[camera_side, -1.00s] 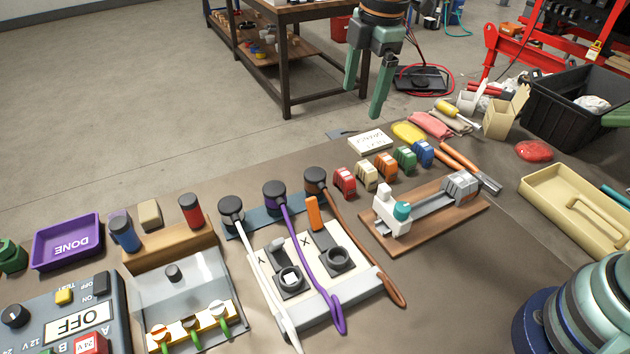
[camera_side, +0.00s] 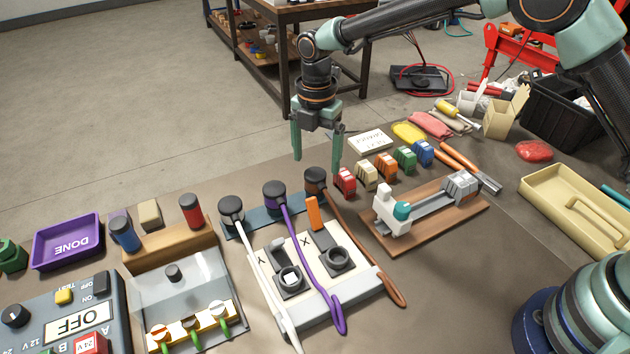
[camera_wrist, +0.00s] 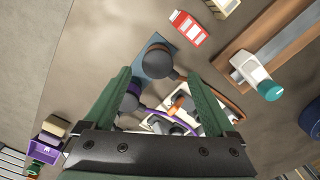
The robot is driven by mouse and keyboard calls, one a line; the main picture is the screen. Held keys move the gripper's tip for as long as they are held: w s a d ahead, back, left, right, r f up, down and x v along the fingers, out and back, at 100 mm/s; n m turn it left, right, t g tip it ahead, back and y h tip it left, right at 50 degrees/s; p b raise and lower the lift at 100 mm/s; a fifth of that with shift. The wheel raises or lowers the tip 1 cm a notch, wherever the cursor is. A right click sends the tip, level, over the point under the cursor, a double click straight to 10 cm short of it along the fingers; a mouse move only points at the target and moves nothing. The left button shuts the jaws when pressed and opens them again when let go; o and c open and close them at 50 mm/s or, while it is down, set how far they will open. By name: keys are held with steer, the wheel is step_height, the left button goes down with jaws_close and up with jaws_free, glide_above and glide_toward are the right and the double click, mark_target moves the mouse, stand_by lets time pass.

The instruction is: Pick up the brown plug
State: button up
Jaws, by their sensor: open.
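The brown plug (camera_side: 316,180) stands at the right end of a row of three plugs, on a dark blue strip. Its brown cable runs down past the white socket block. My gripper (camera_side: 316,164) is open and empty, pointing down, with its fingertips just above and behind the brown plug. In the wrist view the brown plug (camera_wrist: 158,60) lies ahead of my open gripper (camera_wrist: 163,80), between and slightly beyond the fingertips. Nothing is between the fingers.
The purple plug (camera_side: 274,194) and white plug (camera_side: 231,209) stand to its left. A red block (camera_side: 345,181) stands close on its right, with other coloured blocks beyond. The socket block (camera_side: 299,254) lies in front with an orange piece upright on it.

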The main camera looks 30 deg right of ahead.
mark_target(315, 174)
steer(key=shift+w+a+f, duration=0.1)
steer(key=shift+w+f, duration=0.05)
steer(key=shift+f, duration=2.6)
steer(key=shift+c, duration=0.3)
jaws_close()
